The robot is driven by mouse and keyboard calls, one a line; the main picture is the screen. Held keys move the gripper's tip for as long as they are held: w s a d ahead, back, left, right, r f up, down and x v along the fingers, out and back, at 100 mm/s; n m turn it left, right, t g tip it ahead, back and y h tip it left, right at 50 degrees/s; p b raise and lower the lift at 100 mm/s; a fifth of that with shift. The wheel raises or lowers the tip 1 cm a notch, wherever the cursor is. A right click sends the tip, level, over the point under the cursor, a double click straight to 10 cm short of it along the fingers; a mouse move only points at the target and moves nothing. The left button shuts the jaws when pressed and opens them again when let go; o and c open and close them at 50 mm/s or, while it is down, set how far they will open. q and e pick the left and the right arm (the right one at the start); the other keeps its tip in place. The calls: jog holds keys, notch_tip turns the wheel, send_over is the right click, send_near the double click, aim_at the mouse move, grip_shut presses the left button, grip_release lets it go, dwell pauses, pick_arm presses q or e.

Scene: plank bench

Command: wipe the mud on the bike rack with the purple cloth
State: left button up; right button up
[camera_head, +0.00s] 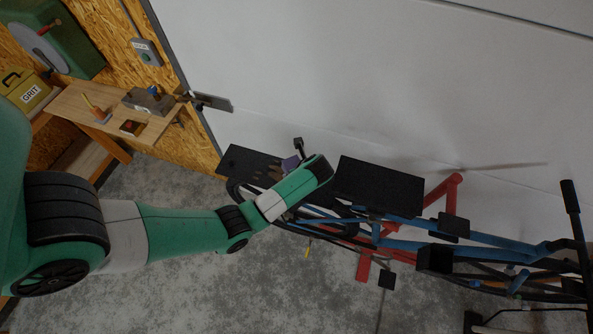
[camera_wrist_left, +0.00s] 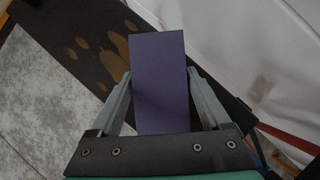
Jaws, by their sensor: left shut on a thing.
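The bike rack (camera_head: 240,161) is a flat dark panel over the rear wheel, with brown mud patches (camera_head: 275,171). In the left wrist view the rack (camera_wrist_left: 42,20) runs diagonally behind the gripper, with the mud (camera_wrist_left: 82,47) in several patches up and left of the cloth. My left gripper (camera_wrist_left: 160,75) is shut on the purple cloth (camera_wrist_left: 158,108), a flat rectangle standing out past the fingertips. In the head view the cloth (camera_head: 290,163) is near the right side of the mud. I cannot tell whether it touches the rack. My right gripper is not in view.
The blue bike (camera_head: 403,243) is held by a red stand (camera_head: 451,196). A wider black panel (camera_head: 378,187) lies right of my left wrist. A wooden bench (camera_head: 75,105) with tools and a vise is at upper left. A white wall stands behind the bike.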

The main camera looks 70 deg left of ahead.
aim_at(276, 167)
pick_arm(q)
jog(key=shift+s+f, duration=0.1)
jog(key=shift+s+a+p, duration=0.2)
jog(key=shift+p, duration=0.1)
jog(key=shift+s+a+p, duration=0.35)
jog(key=shift+s+a, duration=0.2)
jog(key=shift+s, duration=0.15)
jog(key=shift+s+a+f, duration=0.1)
jog(key=shift+s+a, duration=1.15)
jog(key=shift+s, duration=0.25)
jog(key=shift+s+a+f, duration=0.1)
jog(key=shift+s+a, duration=1.1)
jog(key=shift+s, duration=0.25)
jog(key=shift+s+a, duration=1.25)
jog(key=shift+s, duration=0.25)
jog(key=shift+r, duration=0.1)
jog(key=shift+w+d+r, duration=0.1)
jog(key=shift+w+d, duration=1.05)
jog(key=shift+w, duration=0.25)
jog(key=shift+w+d+f, duration=0.2)
jog(key=shift+w+d, duration=0.85)
jog(key=shift+w, duration=0.25)
jog(key=shift+w, duration=0.1)
